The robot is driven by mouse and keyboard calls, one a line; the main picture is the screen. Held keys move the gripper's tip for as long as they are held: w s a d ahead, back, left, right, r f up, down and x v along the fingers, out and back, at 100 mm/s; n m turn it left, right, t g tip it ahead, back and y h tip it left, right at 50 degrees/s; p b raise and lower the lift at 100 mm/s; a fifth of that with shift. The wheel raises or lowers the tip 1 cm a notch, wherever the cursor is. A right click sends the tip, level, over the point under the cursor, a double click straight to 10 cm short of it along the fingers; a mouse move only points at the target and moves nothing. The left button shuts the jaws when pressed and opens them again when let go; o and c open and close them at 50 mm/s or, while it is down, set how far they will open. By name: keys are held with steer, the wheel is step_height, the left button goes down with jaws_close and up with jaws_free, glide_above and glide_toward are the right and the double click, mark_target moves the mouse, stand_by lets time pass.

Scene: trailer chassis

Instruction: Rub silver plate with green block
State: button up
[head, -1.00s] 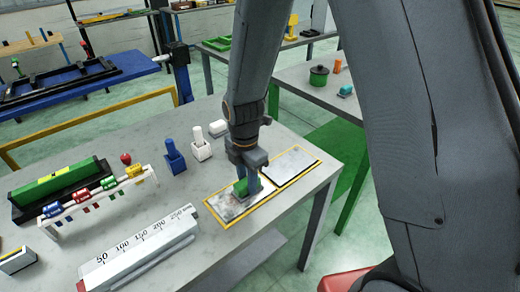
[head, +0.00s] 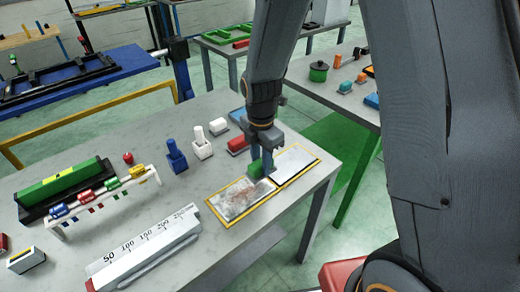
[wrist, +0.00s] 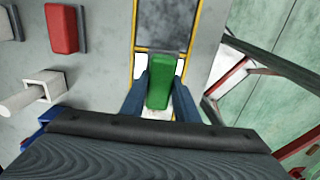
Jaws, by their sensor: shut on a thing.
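The silver plate (head: 238,199) lies flat on the grey table inside a yellow outline, with brownish smudges on its surface. My gripper (head: 263,172) is shut on the green block (head: 254,168), at the plate's right end. In the wrist view the green block (wrist: 159,88) sits between the two blue-grey fingers (wrist: 159,100). A pale strip of surface shows below the block there. Whether the block touches the plate is hard to tell. A second panel (head: 294,162) lies just right of the plate, within the same yellow outline.
A ruler block (head: 150,248) lies left of the plate. A red block (head: 238,144), a white holder (head: 202,148) and a blue holder (head: 176,158) stand behind. The table's edge runs close along the plates' front right side.

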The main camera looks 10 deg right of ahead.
steer(key=shift+r+p, duration=0.65)
steer(key=shift+r, duration=1.05)
